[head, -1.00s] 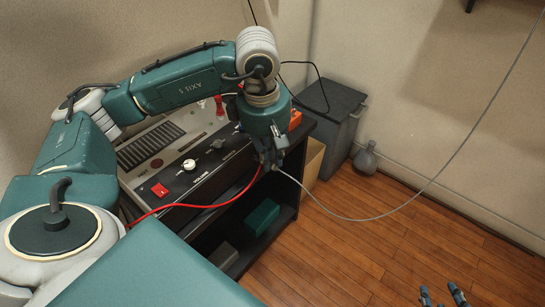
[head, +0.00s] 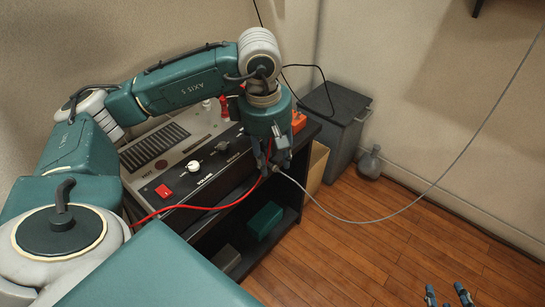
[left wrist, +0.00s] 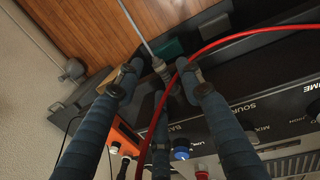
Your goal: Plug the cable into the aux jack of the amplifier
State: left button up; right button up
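The amplifier (head: 220,165) stands on a dark shelf unit, its black panel with knobs and a red switch facing the room. A grey cable (head: 352,220) sags from the upper right to the panel's right front corner. Its plug (left wrist: 160,67) shows in the left wrist view among my fingertips, near the panel edge. The aux jack is hidden, so I cannot tell how far the plug sits in it. My right gripper (head: 447,292) is open and empty over the floor at the bottom right.
A red cable (head: 190,207) runs along the amplifier's front and crosses close to my left fingers. An orange box (head: 298,121) stands behind the gripper. A grey bin (head: 335,120) and a grey bottle (head: 369,163) stand farther back. The wooden floor at right is clear.

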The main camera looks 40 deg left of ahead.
pick_arm(q)
notch_tip(320, 180, up, 12)
jog(key=s, duration=0.1)
jog(key=shift+s, duration=0.25)
jog(key=shift+f, duration=0.1)
dwell(0.5)
